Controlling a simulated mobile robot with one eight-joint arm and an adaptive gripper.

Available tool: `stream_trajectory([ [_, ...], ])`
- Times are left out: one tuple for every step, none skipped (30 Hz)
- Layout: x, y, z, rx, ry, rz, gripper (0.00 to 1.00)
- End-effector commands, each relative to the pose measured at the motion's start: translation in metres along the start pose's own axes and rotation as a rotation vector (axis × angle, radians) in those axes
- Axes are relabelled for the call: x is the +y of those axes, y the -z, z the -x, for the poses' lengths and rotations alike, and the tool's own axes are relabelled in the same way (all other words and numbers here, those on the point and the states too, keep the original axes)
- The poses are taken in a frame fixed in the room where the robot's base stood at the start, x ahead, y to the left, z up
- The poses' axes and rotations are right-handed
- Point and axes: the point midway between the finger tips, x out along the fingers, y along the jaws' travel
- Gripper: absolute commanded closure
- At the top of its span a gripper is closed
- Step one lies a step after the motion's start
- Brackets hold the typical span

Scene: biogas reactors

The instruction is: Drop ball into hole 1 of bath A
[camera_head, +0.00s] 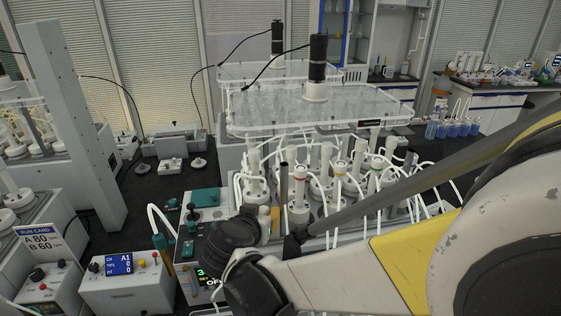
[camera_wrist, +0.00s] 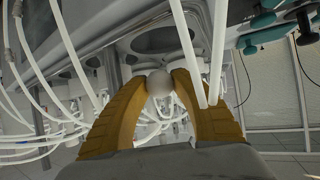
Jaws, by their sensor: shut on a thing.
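My gripper (camera_wrist: 160,82) shows in the wrist view with two orange-brown fingers shut on a small pale grey ball (camera_wrist: 160,86) at their tips. Beyond the ball, a grey bath top has a large dark round hole (camera_wrist: 165,40), and the ball appears just below it in the picture. I cannot read a hole number or a bath letter there. In the head view, my arm crosses the front of the bath (camera_head: 213,222) with several white tubes and bottles. The ball cannot be made out in that view.
A clear plate with a black motor (camera_head: 318,60) stands over the bath. White tubes (camera_wrist: 218,50) run close beside my right finger. A control box (camera_head: 125,285) displays "A1". A run card (camera_head: 40,242) reads A 80, B 60. Dark bench (camera_head: 150,190) is partly free at left.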

Motion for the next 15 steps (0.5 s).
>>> stream_trajectory([
  [0.000,-0.008,-0.005,0.000,0.000,0.000,0.79],
  [0.000,-0.012,-0.007,0.000,0.000,0.000,0.79],
  [0.000,-0.017,-0.009,0.000,0.000,0.000,0.79],
  [0.000,-0.020,-0.011,0.000,0.000,0.000,0.79],
  [0.000,-0.024,-0.013,0.000,0.000,0.000,0.79],
  [0.000,-0.028,-0.016,0.000,0.000,0.000,0.79],
  [0.000,-0.031,-0.017,0.000,0.000,0.000,0.79],
  [0.000,-0.034,-0.019,0.000,0.000,0.000,0.79],
  [0.000,-0.037,-0.020,0.000,0.000,0.000,0.79],
  [0.000,-0.039,-0.021,0.000,0.000,0.000,0.79],
  [0.000,-0.040,-0.022,0.000,0.000,0.000,0.79],
  [0.000,-0.041,-0.023,0.000,0.000,0.000,0.79],
  [0.000,-0.041,-0.023,0.000,0.000,0.000,0.79],
  [0.000,-0.041,-0.023,0.000,0.000,0.000,0.79],
  [0.000,-0.041,-0.023,0.000,0.000,0.000,0.79],
])
